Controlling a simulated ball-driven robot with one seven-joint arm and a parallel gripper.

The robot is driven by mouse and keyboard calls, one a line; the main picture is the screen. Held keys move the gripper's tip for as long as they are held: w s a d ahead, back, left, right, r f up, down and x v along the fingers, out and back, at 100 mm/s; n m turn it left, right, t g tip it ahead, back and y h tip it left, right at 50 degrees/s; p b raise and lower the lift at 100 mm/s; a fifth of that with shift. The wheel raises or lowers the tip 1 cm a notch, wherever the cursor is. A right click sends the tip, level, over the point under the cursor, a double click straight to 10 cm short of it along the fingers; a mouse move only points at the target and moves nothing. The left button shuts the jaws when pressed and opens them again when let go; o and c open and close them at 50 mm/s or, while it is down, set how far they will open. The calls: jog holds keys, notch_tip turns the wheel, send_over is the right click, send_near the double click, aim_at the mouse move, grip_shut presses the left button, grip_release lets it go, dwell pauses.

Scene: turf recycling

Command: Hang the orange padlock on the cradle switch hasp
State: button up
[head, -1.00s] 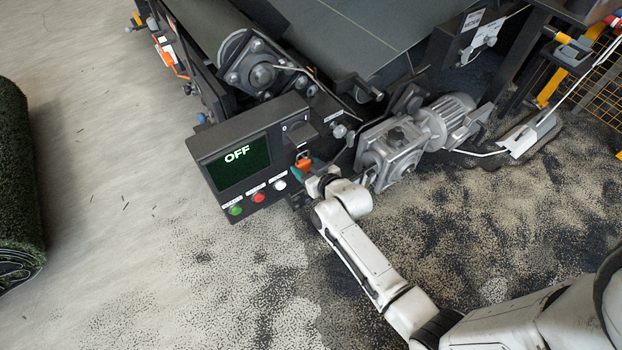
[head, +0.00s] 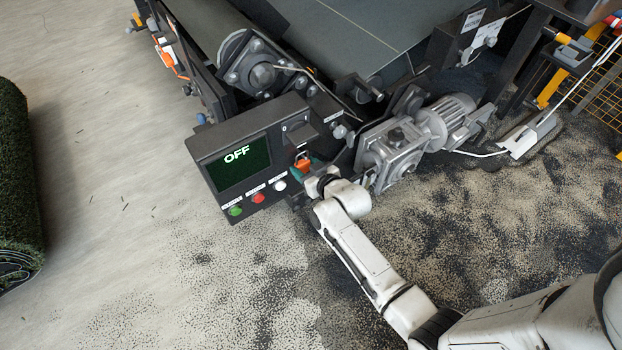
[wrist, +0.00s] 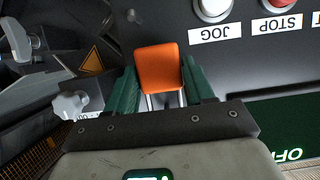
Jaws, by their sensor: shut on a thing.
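The orange padlock (wrist: 158,68) is between the green fingers of my gripper (wrist: 160,85) in the wrist view. The fingers are shut on its sides, and its metal shackle shows below the body, toward the gripper's base. In the head view the padlock (head: 303,163) is a small orange patch at the right end of the dark control panel (head: 214,147), with my gripper (head: 305,170) at the panel face. The panel's screen (head: 239,163) reads OFF. The cradle switch hasp cannot be made out, and I cannot tell whether the shackle touches anything.
Green, red and white buttons line the panel's lower edge; the white JOG button (wrist: 212,10) is close in the wrist view. A grey motor and gearbox (head: 395,150) stand right of the panel. A turf roll (head: 18,190) lies far left on open floor.

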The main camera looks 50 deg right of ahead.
jog(key=shift+f, duration=0.15)
dwell(0.3)
jog(key=o, duration=1.2)
jog(key=p+v, duration=0.1)
jog(key=v, duration=0.9)
jog(key=shift+s+r+p, duration=0.2)
jog(key=shift+s+p, duration=0.15)
jog(key=shift+a, duration=0.1)
jog(key=s+a+r+n+g+y+p, duration=0.1)
jog(key=s+a+r+g+p, duration=0.4)
jog(key=s+r+g, duration=0.1)
jog(key=s+a+r+n+g+y+p, duration=0.1)
jog(key=s+a+r+g+y+p, duration=0.1)
jog(key=s+a+r+g+p, duration=0.3)
jog(key=s+r+g+p, duration=0.1)
jog(key=s+r, duration=0.2)
jog(key=s, duration=0.3)
jog(key=shift+a+r+n+y, duration=0.3)
jog(key=shift+a+r+n, duration=0.1)
